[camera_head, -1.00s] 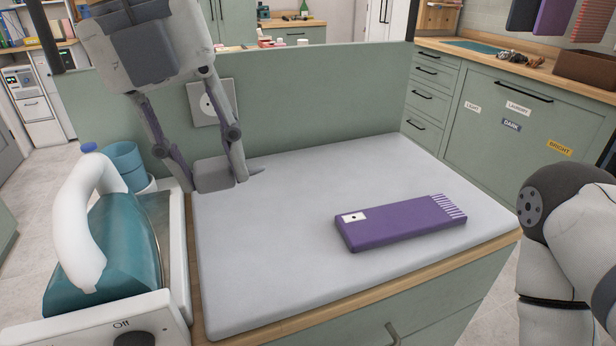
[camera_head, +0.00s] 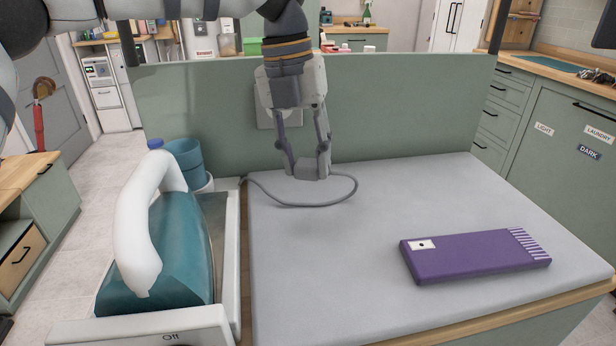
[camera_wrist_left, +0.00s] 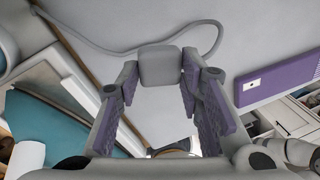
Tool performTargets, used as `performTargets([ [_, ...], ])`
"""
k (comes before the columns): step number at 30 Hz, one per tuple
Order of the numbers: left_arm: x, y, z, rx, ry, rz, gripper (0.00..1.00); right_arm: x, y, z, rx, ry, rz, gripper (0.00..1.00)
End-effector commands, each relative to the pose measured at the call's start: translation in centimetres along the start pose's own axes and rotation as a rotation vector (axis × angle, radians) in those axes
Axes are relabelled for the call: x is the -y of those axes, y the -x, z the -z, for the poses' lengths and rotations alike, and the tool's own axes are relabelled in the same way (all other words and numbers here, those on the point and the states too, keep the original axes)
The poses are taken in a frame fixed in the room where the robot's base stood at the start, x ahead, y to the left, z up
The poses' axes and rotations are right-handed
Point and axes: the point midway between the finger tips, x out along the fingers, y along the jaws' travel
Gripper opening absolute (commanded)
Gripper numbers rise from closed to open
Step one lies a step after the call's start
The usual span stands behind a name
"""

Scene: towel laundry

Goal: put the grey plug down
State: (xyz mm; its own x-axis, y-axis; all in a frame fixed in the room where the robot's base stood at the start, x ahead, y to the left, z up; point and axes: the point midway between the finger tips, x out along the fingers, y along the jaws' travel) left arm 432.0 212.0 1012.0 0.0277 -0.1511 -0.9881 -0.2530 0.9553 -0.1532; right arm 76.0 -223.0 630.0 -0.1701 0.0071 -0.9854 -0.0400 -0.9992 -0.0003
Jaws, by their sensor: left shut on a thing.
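The grey plug (camera_head: 310,170) is a small grey block low over the grey padded board top, near the back panel. My left gripper (camera_head: 308,160) points down and is shut on it. In the left wrist view the plug (camera_wrist_left: 160,66) sits between the purple-padded fingertips of the left gripper (camera_wrist_left: 160,80). I cannot tell whether its underside touches the board. Its grey cord (camera_head: 300,204) loops over the board and runs off to the left edge by the iron. My right gripper is not in view.
A teal iron (camera_head: 180,255) with a white handle stands at the left. A socket plate (camera_head: 264,117) on the green panel is partly behind my gripper. The board's middle is clear.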

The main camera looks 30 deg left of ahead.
Motion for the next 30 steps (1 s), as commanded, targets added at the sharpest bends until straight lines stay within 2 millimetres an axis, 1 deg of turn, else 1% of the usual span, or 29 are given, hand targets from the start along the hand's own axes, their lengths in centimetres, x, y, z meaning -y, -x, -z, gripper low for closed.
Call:
performTargets([
  [2, -0.2, -0.6, -0.5, -0.001, 0.001, 0.001, 0.0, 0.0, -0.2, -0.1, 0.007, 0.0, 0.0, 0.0],
  [5, -0.8, -2.2, -1.7, -0.003, 0.004, 0.001, 0.0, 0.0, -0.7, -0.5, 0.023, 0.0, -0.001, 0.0],
  [7, -1.1, -3.6, -1.6, -0.001, 0.001, -0.001, 0.0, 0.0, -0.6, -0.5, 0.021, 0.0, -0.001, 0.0],
  [9, -1.2, -4.5, -1.6, 0.003, -0.001, 0.001, 0.0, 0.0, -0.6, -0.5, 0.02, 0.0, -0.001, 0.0],
  [17, -1.2, -4.6, -1.6, 0.008, -0.001, 0.002, 0.0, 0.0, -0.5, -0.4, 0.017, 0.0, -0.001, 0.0],
  [30, -1.4, -5.8, -1.6, 0.006, 0.0, 0.002, 0.0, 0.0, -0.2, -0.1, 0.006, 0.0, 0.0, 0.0],
])
